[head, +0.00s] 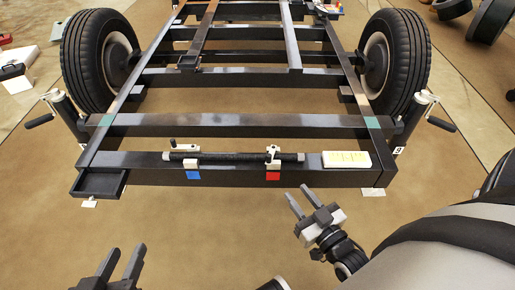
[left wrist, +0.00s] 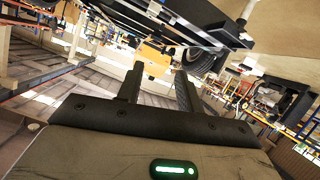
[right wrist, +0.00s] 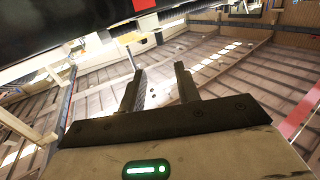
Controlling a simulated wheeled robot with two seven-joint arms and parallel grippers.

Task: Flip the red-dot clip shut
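The red-dot clip (head: 273,155) is a small white clip on the front dark beam, above a red square (head: 273,176). Its white part stands up by the black rod (head: 235,157); whether it is latched is too small to tell. A red patch (right wrist: 144,6) shows at the top of the right wrist view. My right gripper (head: 298,192) is open and empty, in front of and below the beam, a little right of the red square. My left gripper (head: 124,253) is open and empty at the bottom left, apart from the beam.
The blue-dot clip (head: 188,160) sits left along the same rod, above a blue square (head: 193,174). A white block with yellow marks (head: 345,159) lies on the beam's right end. A black tray (head: 100,184) is at its left end. Crank handles (head: 40,121) stick out at both sides.

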